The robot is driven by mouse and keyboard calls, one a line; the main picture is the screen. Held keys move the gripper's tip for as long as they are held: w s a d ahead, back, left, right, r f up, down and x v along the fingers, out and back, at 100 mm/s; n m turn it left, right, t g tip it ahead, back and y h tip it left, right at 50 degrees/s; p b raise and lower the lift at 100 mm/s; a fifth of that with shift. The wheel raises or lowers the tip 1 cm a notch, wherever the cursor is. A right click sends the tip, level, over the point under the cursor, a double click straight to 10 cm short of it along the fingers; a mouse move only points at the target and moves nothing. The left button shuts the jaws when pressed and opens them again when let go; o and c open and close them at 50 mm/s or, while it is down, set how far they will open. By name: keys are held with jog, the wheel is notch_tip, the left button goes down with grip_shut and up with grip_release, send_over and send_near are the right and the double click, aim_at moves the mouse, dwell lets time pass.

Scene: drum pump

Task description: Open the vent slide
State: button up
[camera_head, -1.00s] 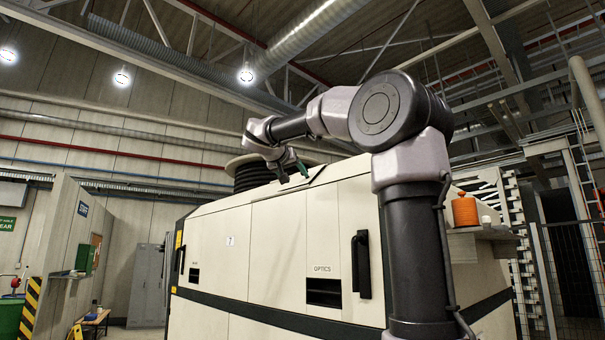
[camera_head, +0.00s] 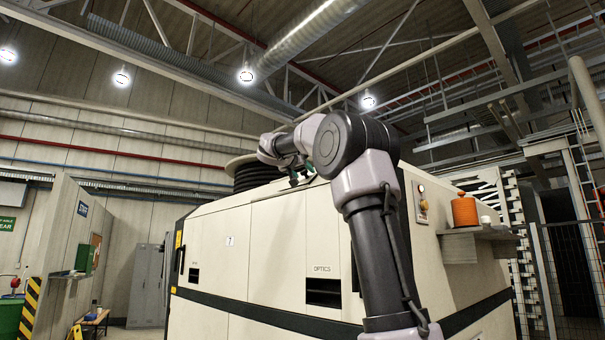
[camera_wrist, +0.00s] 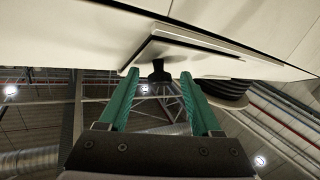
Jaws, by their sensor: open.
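In the wrist view, a small black knob (camera_wrist: 159,72) sticks out from a flat, pale, raised plate (camera_wrist: 205,55) on the cream machine. The plate looks like the vent slide, though no opening can be made out. My gripper (camera_wrist: 159,77) is open, with one green finger on each side of the knob and visible gaps to both. I cannot tell how deep the knob sits between the fingers. In the head view, my gripper (camera_head: 294,179) is at the top edge of the machine, small and partly hidden by my arm; the knob cannot be made out there.
The cream machine cabinet (camera_head: 265,235) fills the middle of the head view. A coiled black hose (camera_head: 255,173) sits on top behind my gripper and also shows in the wrist view (camera_wrist: 222,88). An orange container (camera_head: 464,210) stands on a side shelf (camera_head: 470,233) at right.

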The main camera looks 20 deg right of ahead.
grip_shut()
dwell(1.5)
